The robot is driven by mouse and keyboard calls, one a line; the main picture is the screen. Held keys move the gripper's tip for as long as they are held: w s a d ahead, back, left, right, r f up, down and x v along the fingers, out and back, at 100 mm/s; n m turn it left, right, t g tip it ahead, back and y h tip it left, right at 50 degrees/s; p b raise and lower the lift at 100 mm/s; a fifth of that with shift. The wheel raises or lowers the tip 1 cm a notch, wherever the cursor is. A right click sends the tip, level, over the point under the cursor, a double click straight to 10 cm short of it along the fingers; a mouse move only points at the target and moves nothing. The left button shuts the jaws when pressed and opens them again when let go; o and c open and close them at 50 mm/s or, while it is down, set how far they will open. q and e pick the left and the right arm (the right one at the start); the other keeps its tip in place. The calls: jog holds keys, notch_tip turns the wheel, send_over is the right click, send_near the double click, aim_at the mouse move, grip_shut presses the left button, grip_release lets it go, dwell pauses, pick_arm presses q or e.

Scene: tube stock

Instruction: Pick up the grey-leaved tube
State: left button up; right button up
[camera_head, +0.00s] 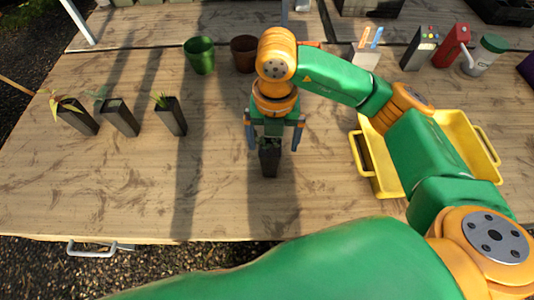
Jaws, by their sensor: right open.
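My right gripper (273,146) is open, pointing down, its two fingers on either side of the top of a dark square tube (270,165). That tube's small leaves look dark and are partly hidden by the gripper; I cannot tell whether the fingers touch it. Three more dark tubes stand to the left: one with yellow-green and reddish leaves (79,119), one with pale grey-green leaves (121,119), and one with bright green, spiky leaves (172,118). The pale grey-green leaves look the greyest. My left gripper is out of view.
A yellow tray (375,186) lies to the right, partly behind my right arm. A green pot (200,56) and a brown pot (243,54) stand at the back. Containers, including a red can (452,46), stand at the back right. The front left tabletop is clear.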

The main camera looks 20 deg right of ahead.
jog(key=shift+f+p, duration=0.35)
jog(key=shift+f, duration=0.15)
jog(key=f, duration=0.2)
jog(key=f+p, duration=0.1)
jog(key=f, duration=0.2)
jog(key=shift+a+f+p, duration=0.3)
jog(key=shift+f, duration=0.05)
grip_shut()
jog(key=shift+r, duration=0.1)
